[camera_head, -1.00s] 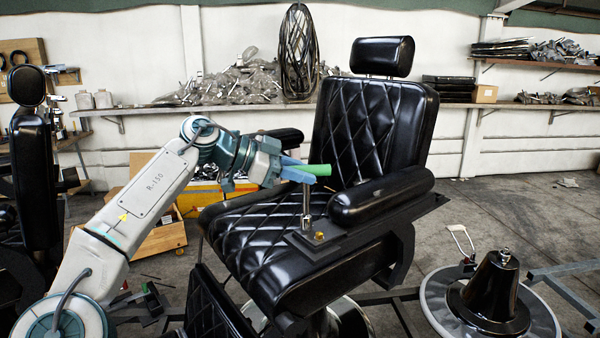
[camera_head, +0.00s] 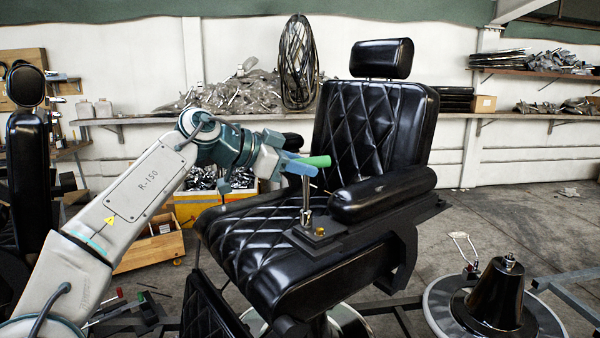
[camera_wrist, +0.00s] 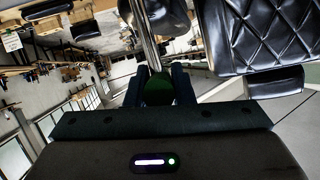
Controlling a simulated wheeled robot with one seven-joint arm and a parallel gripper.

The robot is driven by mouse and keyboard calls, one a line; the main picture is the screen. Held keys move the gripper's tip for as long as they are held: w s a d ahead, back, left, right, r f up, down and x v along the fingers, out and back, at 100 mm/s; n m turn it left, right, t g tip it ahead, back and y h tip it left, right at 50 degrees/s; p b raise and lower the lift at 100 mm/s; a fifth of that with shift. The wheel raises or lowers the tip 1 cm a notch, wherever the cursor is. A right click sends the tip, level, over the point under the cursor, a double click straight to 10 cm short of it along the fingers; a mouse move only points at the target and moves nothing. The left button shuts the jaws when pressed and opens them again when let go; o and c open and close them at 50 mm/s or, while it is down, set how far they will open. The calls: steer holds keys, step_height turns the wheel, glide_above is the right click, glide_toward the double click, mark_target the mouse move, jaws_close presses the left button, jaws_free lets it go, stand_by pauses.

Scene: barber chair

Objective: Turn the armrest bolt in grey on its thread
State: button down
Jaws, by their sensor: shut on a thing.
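The barber chair (camera_head: 372,130) is black, with a padded right-hand armrest (camera_head: 384,195) above a dark mounting plate (camera_head: 311,239). A tool with a green handle (camera_head: 317,161) and an upright metal shaft (camera_head: 305,190) stands over the plate. Its socket end (camera_head: 306,217) meets the plate where the grey bolt would be; the bolt itself is hidden or too small to tell. A gold bolt (camera_head: 319,232) sits beside it. My gripper (camera_head: 298,166), with blue fingers, is shut on the green handle, which also shows between the fingers in the wrist view (camera_wrist: 158,90).
The armrest stands close to the right of the tool. A yellow bin (camera_head: 205,204) and a wooden box (camera_head: 152,244) lie behind my arm. A dark cone on a round base (camera_head: 494,297) stands at lower right.

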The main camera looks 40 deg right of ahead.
steer(key=shift+s+n+t+b, duration=0.1)
steer(key=shift+n+t+b, duration=0.8)
steer(key=shift+b, duration=0.15)
steer(key=shift+f+n+t+b, duration=0.15)
steer(key=shift+n+t+b, duration=0.5)
steer(key=shift+b, duration=0.3)
steer(key=shift+s+n+t+b, duration=0.15)
steer(key=shift+n+t+b, duration=0.7)
steer(key=shift+t+b, duration=0.25)
steer(key=shift+n+t+b, duration=0.35)
steer(key=shift+n+t, duration=0.05)
steer(key=shift+t, duration=0.15)
steer(key=shift+s+n+t+y+b, duration=0.1)
steer(key=shift+n+t+y+b, duration=0.2)
steer(key=shift+n+t, duration=0.1)
